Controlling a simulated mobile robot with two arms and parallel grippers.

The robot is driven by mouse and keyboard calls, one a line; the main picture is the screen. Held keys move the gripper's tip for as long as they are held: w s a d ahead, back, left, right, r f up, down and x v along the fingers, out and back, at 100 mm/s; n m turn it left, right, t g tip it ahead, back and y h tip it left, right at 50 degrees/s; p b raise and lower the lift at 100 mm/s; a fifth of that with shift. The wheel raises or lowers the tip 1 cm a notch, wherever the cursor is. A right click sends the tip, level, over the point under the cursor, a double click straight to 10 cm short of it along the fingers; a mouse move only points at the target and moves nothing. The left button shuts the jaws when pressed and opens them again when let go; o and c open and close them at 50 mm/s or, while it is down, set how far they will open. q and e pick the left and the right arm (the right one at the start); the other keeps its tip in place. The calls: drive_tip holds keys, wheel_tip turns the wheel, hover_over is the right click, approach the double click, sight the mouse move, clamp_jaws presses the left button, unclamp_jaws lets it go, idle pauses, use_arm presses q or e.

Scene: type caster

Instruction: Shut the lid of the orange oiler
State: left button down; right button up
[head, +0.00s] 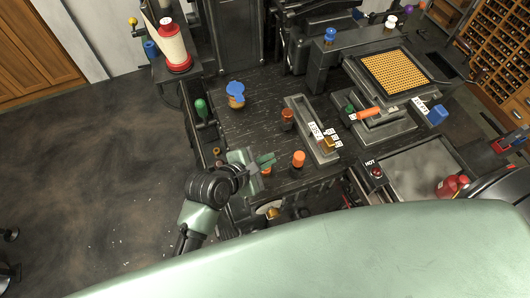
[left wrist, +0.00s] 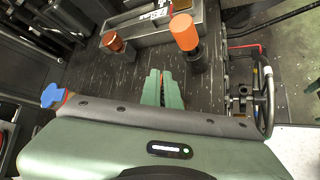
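An upright thing with an orange cylindrical top (head: 298,158) and dark body stands on the dark bench; it also shows in the left wrist view (left wrist: 185,32). An amber pot (head: 236,93) with a blue top stands farther back. I cannot tell surely which is the oiler, nor how its lid stands. My left gripper (head: 266,161) is over the bench's front edge, left of the orange-topped thing and apart from it. Its fingers (left wrist: 163,76) are together, with no held object visible. A small orange patch (head: 266,171) shows just below them, mostly hidden. My right gripper is out of view.
A green-topped thing (head: 201,108) is at the bench's left edge. A grey machine (head: 385,128) is at right. The bench between pot and gripper is clear.

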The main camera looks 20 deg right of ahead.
use_arm(q)
drive_tip(key=shift+s+d+f+m+t+b, duration=0.1)
drive_tip(key=shift+s+f+m+t+b, duration=0.6)
drive_tip(key=shift+t, duration=0.4)
drive_tip(key=f+m+t+h+b, duration=0.1)
drive_tip(key=t+b, duration=0.1)
drive_tip(key=b, duration=0.1)
drive_tip(key=s+f+m+t+b, duration=0.1)
drive_tip(key=f+b, duration=0.1)
drive_tip(key=b, duration=0.2)
drive_tip(key=shift+s+m+t+h, duration=0.2)
drive_tip(key=shift+m+t+h, duration=0.2)
drive_tip(key=shift+s+f+m+t+h+b, duration=0.1)
drive_tip(key=shift+m+t+h+b, duration=0.3)
drive_tip(key=shift+b, duration=0.95)
drive_tip(key=c, duration=1.7)
unclamp_jaws()
drive_tip(key=shift+d, duration=0.1)
drive_tip(key=shift+b+v, duration=0.85)
drive_tip(key=shift+v, duration=3.05)
